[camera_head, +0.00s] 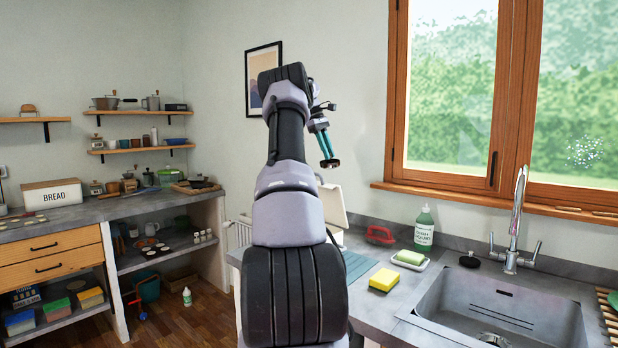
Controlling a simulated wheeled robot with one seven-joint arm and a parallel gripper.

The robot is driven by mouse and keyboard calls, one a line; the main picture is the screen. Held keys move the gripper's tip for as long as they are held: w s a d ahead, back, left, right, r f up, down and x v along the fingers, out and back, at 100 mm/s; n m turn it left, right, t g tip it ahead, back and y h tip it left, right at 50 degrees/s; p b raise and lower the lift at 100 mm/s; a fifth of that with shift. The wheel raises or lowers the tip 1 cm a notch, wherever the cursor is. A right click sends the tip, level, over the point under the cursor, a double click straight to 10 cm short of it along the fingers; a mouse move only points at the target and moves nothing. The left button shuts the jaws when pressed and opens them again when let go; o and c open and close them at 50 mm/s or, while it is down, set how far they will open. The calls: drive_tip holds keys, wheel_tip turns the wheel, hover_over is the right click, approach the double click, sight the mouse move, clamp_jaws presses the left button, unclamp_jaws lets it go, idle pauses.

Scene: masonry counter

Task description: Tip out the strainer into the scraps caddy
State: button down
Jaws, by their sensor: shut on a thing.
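My gripper (326,146) is raised in the air left of the window, its teal fingers pointing down. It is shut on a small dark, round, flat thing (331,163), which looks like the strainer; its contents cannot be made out. Below it, a cream upright panel (333,204) stands at the back of the counter, partly behind my arm. It may be the raised lid of the scraps caddy, with a pale body (336,236) under it; my arm hides most of this. The held thing is well above the panel, apart from it.
The grey sink (440,306) with a tall tap (519,215) is at right. Near it are a yellow sponge (384,280), a soap dish (410,261), a green-labelled bottle (424,229), a red object (380,235) and a black knobbed piece (469,260). The air around my gripper is clear.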

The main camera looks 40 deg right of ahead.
drive_tip(key=shift+d+f+y+b, duration=0.15)
drive_tip(key=shift+d+y+b, duration=0.2)
drive_tip(key=shift+d+y, duration=0.4)
drive_tip(key=shift+d, duration=0.2)
drive_tip(key=shift+w+d+f, duration=0.1)
idle(0.4)
